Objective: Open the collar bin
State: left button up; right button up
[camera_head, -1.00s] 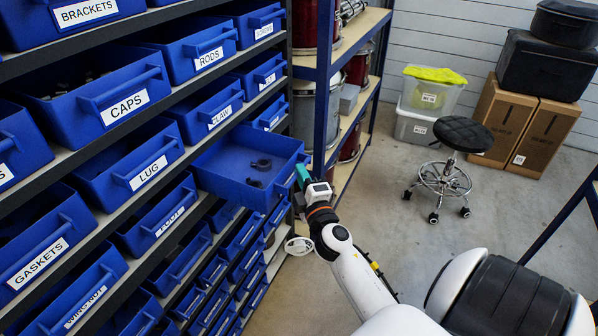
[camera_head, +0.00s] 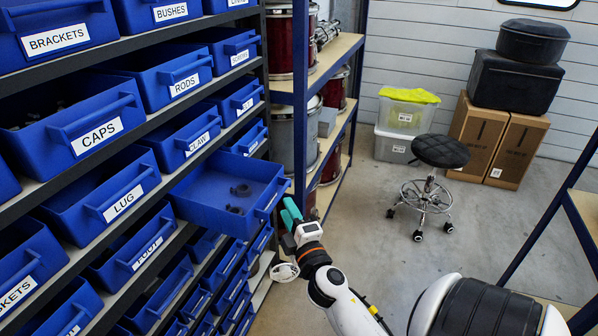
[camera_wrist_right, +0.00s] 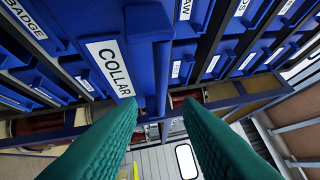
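The collar bin (camera_head: 205,215) is a blue drawer pulled well out of the rack, with a few black collars (camera_head: 240,192) on its floor. Its COLLAR label (camera_wrist_right: 108,67) and front handle (camera_wrist_right: 158,60) show in the right wrist view. My right gripper (camera_head: 288,208) is just off the bin's front face, on its right side. In the right wrist view the two teal fingers (camera_wrist_right: 158,106) are spread apart with nothing between their tips, beside the handle. My left gripper is out of view.
Closed or nearly closed blue bins such as LUG (camera_head: 105,200) and CLAW (camera_head: 190,140) surround it. A shelf unit with drums (camera_head: 290,45) stands beyond. A wheeled stool (camera_head: 440,155) and boxes (camera_head: 495,140) stand on the floor, with clear floor between.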

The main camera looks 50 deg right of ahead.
jog(key=r+b+v, duration=0.1)
jog(key=b+v, duration=0.1)
jog(key=v, duration=0.5)
jog(key=shift+s+f, duration=0.2)
jog(key=shift+f, duration=0.3)
jog(key=shift+a, duration=0.1)
